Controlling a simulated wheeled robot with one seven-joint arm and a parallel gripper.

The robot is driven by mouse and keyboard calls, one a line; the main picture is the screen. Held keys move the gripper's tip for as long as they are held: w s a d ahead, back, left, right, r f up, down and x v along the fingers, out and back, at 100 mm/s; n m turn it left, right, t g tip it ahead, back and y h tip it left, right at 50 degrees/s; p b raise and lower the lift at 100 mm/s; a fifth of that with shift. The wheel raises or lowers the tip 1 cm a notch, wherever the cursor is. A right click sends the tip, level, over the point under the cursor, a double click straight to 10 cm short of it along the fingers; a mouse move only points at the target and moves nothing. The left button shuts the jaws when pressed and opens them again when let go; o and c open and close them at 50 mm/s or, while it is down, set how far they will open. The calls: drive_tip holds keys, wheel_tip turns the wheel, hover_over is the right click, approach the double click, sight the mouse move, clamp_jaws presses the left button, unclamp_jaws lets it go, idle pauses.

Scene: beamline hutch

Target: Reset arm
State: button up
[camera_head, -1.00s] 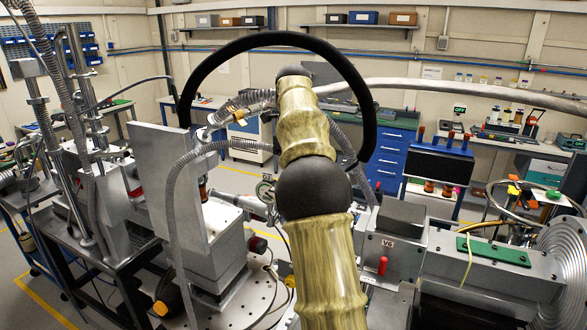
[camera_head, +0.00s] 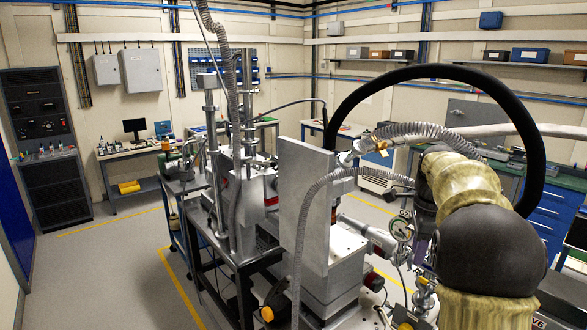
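My arm (camera_head: 462,185) shows at the right of the head view, with worn olive-yellow links and a large dark round joint. It bends at this joint, and its upper link leans up and to the left, away from me. A black hose arches over it. I cannot make out my gripper or its fingers; the far end of the arm is hidden behind its own links and the equipment there.
An upright metal plate (camera_head: 305,205) on a beamline stage stands close, left of my arm, with a round gauge (camera_head: 401,229) between them. A dark rack (camera_head: 47,145) and a side bench (camera_head: 135,160) stand far left. Grey floor (camera_head: 110,265) is clear at the left.

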drive_tip(key=s+a+f+n+b, duration=0.1)
drive_tip(key=s+a+f+n, duration=0.3)
drive_tip(key=s+f+n, duration=0.3)
drive_tip(key=s+a+f+n+t+b, duration=0.1)
drive_tip(key=s+a+f+n, duration=0.4)
drive_tip(key=s+f+n, duration=0.2)
drive_tip(key=s+a+f+n+b, duration=0.2)
drive_tip(key=s+a+f+n, duration=0.2)
drive_tip(key=s+f+n, duration=0.3)
drive_tip(key=shift+s+a+f+t, duration=0.15)
drive_tip(key=shift+f+t, duration=0.2)
drive_tip(key=shift+t, duration=0.05)
